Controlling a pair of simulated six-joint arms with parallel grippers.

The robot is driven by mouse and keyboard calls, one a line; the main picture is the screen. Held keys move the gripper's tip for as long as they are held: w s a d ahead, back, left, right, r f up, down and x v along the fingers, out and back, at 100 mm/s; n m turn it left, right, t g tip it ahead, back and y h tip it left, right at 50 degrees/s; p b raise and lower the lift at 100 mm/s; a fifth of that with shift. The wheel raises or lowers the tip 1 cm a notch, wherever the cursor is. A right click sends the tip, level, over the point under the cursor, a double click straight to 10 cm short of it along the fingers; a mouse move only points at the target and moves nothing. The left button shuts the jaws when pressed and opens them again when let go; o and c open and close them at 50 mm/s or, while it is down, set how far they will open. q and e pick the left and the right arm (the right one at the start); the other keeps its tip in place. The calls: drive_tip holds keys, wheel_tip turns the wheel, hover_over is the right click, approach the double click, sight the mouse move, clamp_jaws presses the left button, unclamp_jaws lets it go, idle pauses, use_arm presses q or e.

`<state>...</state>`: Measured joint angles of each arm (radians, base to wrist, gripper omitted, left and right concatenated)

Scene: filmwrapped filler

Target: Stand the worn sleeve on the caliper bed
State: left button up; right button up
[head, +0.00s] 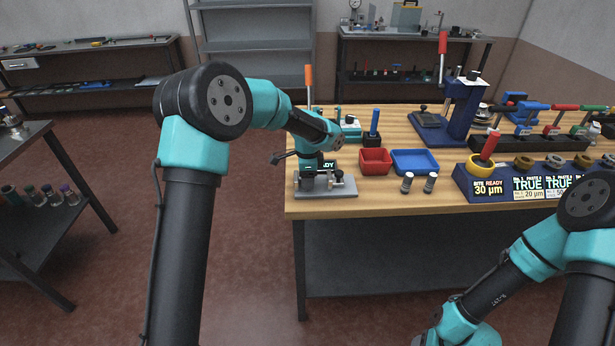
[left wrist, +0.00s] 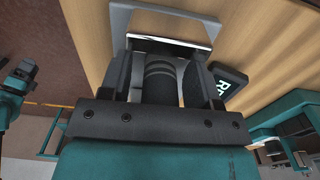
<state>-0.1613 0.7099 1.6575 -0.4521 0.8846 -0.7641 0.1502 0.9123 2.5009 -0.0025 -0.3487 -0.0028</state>
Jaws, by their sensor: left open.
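The caliper bed (head: 313,190) is a grey plate with a small display reading "READY", at the table's front left corner. My left gripper (head: 338,177) is low over its right part. In the left wrist view my left gripper (left wrist: 165,68) is open, with a dark banded cylinder (left wrist: 160,72) between its fingers. This may be the worn sleeve; I cannot tell whether the fingers touch it or whether it rests on the bed. The plate (left wrist: 120,22) shows beyond it. My right arm hangs at the lower right, its gripper mostly cut off by the frame edge.
Two small grey cylinders (head: 407,183) stand right of the bed. Behind them are a red tray (head: 376,168) and a blue tray (head: 415,168). A blue rack (head: 480,187) with rings and displays stands farther right. A dark blue press (head: 462,108) stands behind.

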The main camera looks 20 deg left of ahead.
use_arm(q)
drive_tip(key=shift+r, duration=0.1)
wheel_tip(320, 180, up, 12)
drive_tip(key=shift+r, duration=0.1)
idle(0.5)
